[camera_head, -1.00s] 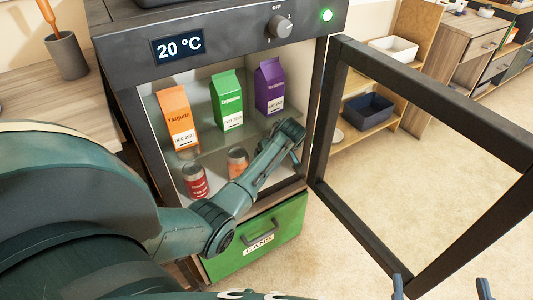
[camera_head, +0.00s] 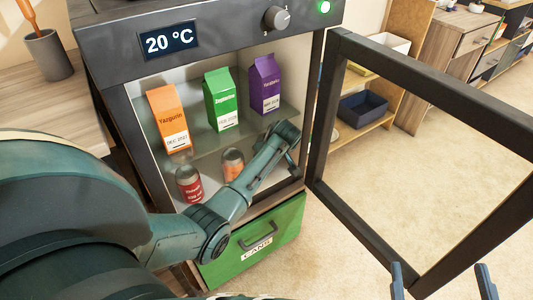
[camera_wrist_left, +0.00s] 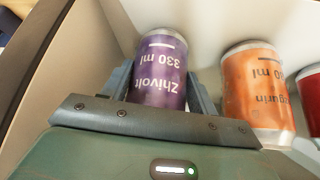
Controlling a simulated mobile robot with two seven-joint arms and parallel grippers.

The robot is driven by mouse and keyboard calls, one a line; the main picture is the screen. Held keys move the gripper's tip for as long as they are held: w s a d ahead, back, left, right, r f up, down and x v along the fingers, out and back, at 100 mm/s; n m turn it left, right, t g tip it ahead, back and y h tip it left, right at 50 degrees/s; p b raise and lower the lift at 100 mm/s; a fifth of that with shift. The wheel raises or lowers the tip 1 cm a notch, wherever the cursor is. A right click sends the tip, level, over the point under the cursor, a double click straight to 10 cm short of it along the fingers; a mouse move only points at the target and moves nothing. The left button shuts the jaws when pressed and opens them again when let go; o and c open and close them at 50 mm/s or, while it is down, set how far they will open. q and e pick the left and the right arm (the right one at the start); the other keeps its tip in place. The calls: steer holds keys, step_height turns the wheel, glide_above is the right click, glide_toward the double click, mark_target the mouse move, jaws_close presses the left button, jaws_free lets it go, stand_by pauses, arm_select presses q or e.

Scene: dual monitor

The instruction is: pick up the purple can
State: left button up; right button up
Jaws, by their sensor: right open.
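The purple can (camera_wrist_left: 158,72) is in the left wrist view, labelled "Zhivolt 330 ml". It stands between the two fingers of my left gripper (camera_wrist_left: 160,90). The fingers lie close along both its sides, and I cannot tell whether they press on it. In the head view my left gripper (camera_head: 285,145) reaches into the open cabinet on the lower level, and the purple can is hidden behind my arm. My right gripper (camera_head: 441,280) is at the bottom right edge of the head view, open and empty, with its fingertips apart.
An orange can (camera_head: 233,164) and a red can (camera_head: 189,184) stand to the left of my left gripper in the head view. Orange (camera_head: 168,118), green (camera_head: 221,100) and purple (camera_head: 265,85) cartons stand on the glass shelf above. The cabinet door (camera_head: 320,130) is open to the right.

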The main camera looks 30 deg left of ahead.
arm_select(q)
steer(key=c, duration=0.6)
steer(key=shift+a+r, duration=0.1)
steer(key=shift+r, duration=0.05)
